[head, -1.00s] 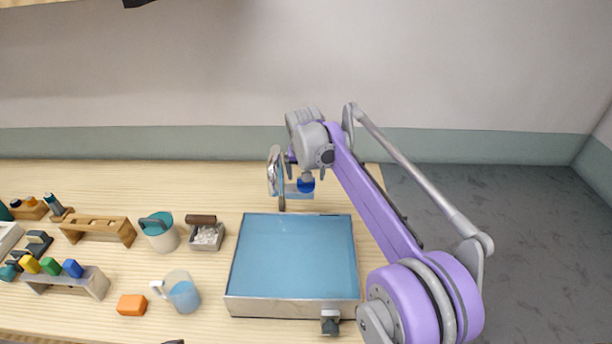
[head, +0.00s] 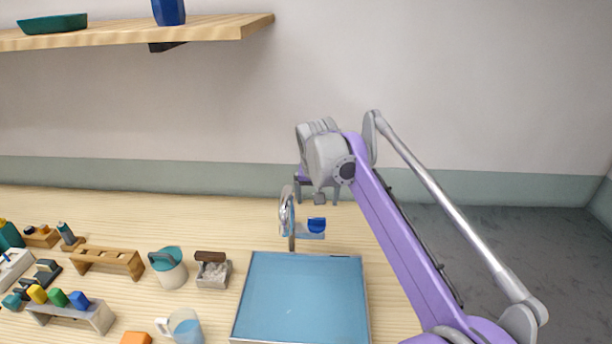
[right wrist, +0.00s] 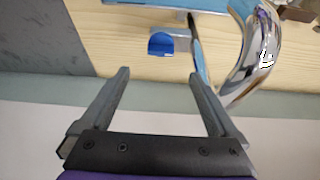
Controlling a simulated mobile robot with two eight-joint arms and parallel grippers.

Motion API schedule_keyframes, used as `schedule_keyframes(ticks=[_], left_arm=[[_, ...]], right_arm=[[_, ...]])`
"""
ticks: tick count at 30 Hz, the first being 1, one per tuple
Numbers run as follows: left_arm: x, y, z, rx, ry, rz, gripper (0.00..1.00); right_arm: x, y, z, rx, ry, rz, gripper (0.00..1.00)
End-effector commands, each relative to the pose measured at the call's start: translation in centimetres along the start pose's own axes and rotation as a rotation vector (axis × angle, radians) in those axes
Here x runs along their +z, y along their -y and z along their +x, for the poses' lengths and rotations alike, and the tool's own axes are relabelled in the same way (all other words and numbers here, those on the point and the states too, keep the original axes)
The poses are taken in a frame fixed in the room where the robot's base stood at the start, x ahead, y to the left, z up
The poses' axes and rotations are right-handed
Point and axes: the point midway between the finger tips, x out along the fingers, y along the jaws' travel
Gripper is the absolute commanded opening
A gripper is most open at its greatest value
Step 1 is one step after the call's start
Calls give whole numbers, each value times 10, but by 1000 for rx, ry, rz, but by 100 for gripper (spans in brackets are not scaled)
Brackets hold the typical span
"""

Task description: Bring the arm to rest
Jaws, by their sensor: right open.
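My right arm, purple and grey, comes in from the right in the head view. Its gripper (head: 318,192) hangs over the back of the table, apart from the things below. In the right wrist view, the gripper (right wrist: 159,76) has its two fingers wide apart with nothing between them. Beyond the fingertips is a small blue piece (right wrist: 161,45) beside a shiny metal ring (right wrist: 258,60). In the head view the blue piece (head: 316,225) and upright ring (head: 288,215) stand behind the blue tray (head: 305,300). My left gripper is out of view.
A teal-lidded pot (head: 168,268), a small grey box of white bits (head: 213,272), a wooden rack (head: 108,262) and a jug (head: 184,328) stand left of the tray. A wooden shelf (head: 140,34) is at upper left.

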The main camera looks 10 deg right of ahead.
Motion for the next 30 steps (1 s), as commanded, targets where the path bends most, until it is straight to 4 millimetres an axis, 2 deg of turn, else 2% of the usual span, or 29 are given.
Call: schedule_keyframes(ticks=[5, 8, 14, 21, 24, 27, 30], left_arm=[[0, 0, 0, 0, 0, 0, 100], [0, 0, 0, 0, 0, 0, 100], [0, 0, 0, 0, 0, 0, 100], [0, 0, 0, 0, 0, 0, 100], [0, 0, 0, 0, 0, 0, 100], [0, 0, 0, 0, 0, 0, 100], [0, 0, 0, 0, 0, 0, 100]], right_arm=[[30, -19, -11, -13, -10, -20, 96], [66, -38, -18, -27, -22, -42, 96], [157, -75, -17, -54, -51, -93, 96], [280, -111, 9, -78, -90, -149, 96], [322, -121, 24, -86, -105, -168, 96], [350, -127, 36, -90, -114, -182, 96], [366, -130, 43, -92, -120, -188, 96]])
